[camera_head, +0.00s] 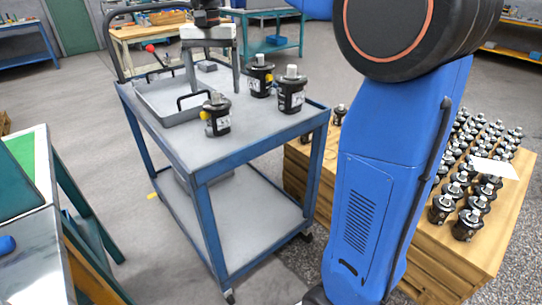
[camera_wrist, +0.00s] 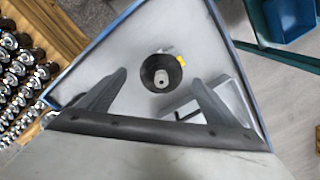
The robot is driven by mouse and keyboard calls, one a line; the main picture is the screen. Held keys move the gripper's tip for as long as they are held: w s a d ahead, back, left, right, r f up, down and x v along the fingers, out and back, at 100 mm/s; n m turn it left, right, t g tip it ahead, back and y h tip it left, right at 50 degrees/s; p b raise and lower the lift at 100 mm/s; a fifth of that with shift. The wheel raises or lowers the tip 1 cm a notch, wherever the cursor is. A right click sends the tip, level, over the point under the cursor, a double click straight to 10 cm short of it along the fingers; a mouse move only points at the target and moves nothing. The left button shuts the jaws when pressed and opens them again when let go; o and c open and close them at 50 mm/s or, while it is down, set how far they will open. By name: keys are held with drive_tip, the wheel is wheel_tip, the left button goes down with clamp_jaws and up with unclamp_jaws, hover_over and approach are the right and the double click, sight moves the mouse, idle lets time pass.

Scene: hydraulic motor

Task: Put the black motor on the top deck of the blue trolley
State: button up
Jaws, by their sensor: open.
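The blue trolley (camera_head: 187,143) has a grey top deck with a blue rim. Three black motors stand upright on that deck: one at the front (camera_head: 217,115), one at the right (camera_head: 291,92) and one further back (camera_head: 260,77). My gripper (camera_head: 213,90) is over the back part of the deck, fingers pointing down, open and empty. In the wrist view a black motor (camera_wrist: 161,72) with a yellow part shows on the deck beyond and between the spread fingers, apart from them.
A grey tray (camera_head: 178,118) with a black handle lies on the deck's left side. Many more motors (camera_head: 468,222) stand on a wooden crate (camera_head: 455,248) at the right. A workbench (camera_head: 30,240) stands at the left. Bare deck shows between the front and right motors.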

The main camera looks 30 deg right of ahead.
drive_tip(key=s+d+f+n+t, duration=0.1)
drive_tip(key=s+d+f+n, duration=0.1)
drive_tip(key=s+f, duration=0.4)
drive_tip(key=s+d+f+n+t, duration=0.2)
drive_tip(key=s+f, duration=0.4)
drive_tip(key=s, duration=0.8)
drive_tip(key=s+d+f+n+t, duration=0.1)
drive_tip(key=s+d+f+n, duration=0.1)
drive_tip(key=s+f, duration=0.4)
drive_tip(key=s+d, duration=0.1)
drive_tip(key=s, duration=0.4)
drive_tip(key=shift+f+n+t, duration=0.3)
drive_tip(key=shift+f+t, duration=0.1)
